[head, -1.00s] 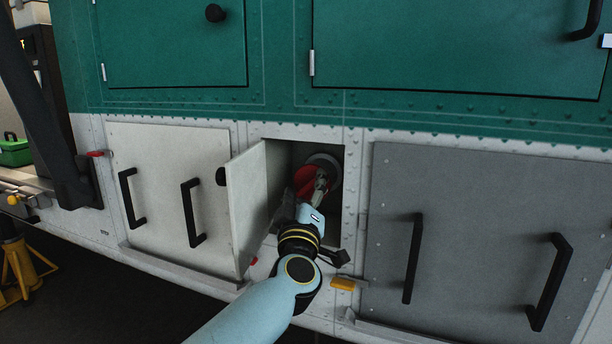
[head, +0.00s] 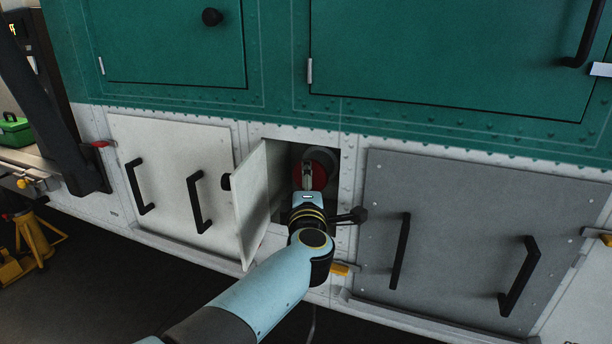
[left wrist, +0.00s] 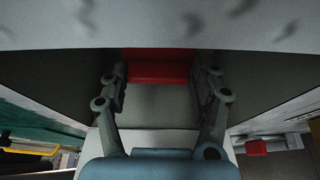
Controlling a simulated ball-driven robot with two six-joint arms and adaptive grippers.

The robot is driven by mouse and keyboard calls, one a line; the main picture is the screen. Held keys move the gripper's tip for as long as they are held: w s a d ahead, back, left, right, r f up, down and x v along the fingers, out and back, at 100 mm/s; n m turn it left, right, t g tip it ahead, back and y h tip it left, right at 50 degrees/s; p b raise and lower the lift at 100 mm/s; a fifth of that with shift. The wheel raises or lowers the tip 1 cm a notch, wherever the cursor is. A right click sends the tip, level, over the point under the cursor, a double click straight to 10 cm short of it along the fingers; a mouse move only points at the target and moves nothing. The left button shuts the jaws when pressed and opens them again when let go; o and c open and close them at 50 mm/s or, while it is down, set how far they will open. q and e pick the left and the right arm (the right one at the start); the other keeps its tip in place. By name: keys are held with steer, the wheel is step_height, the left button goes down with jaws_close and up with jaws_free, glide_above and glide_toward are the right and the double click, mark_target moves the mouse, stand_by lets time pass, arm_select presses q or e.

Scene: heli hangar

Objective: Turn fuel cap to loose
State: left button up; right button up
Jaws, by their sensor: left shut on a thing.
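The red fuel cap (head: 320,172) sits in the open square recess of the white lower panel, against a dark round filler neck (head: 326,156). My left gripper (head: 308,168) reaches into the recess from below and is shut on the cap, partly hiding it. In the left wrist view the cap's red grip (left wrist: 158,70) shows between the two fingers. Any marking for loose or tight cannot be made out. My right gripper is not in view.
The recess door (head: 251,205) stands open just left of my arm. A white hatch (head: 165,175) with black handles lies further left, a grey hatch (head: 470,240) to the right. A yellow latch (head: 340,268) sits below the recess. A yellow jack (head: 35,240) stands at lower left.

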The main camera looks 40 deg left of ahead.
arm_select(q)
steer(key=shift+w+r+n, duration=0.15)
steer(key=shift+r+n, duration=0.15)
steer(key=o, duration=1)
steer(key=shift+a, duration=0.1)
steer(key=shift+o, duration=0.6)
steer(key=shift+f, duration=0.15)
steer(key=v, duration=0.7)
steer(key=shift+s+d, duration=0.2)
steer(key=shift+s, duration=0.05)
